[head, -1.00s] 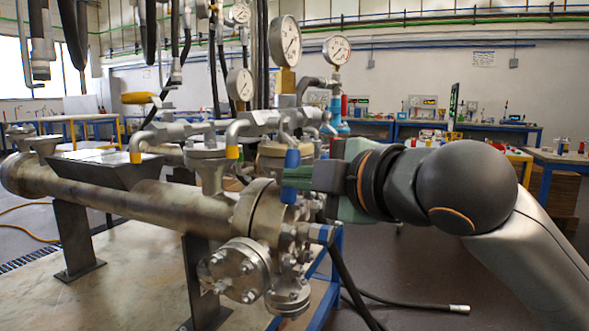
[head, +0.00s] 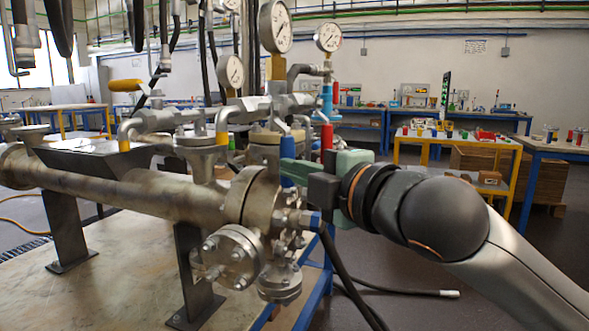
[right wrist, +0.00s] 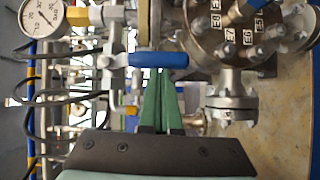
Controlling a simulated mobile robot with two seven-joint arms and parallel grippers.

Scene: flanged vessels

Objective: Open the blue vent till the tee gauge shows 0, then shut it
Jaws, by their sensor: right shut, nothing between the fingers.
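The blue vent handle (head: 287,149) stands at the right end of the flanged vessel (head: 150,192), partly hidden by my right gripper in the head view. In the right wrist view the blue handle (right wrist: 158,60) lies crosswise just beyond the fingertips. My right gripper (head: 291,171) is shut with nothing between its green fingers (right wrist: 158,78). Its tips are at the handle; I cannot tell whether they touch. Several dial gauges stand above the piping, including a large one (head: 276,27) and a right-hand one (head: 328,38). I cannot tell which is the tee gauge or read it surely. My left gripper is out of view.
A red handle (head: 327,142) stands just behind the gripper. A black hose (head: 350,280) hangs from the vessel's right end. Benches (head: 462,140) with small items are behind; floor at right is open.

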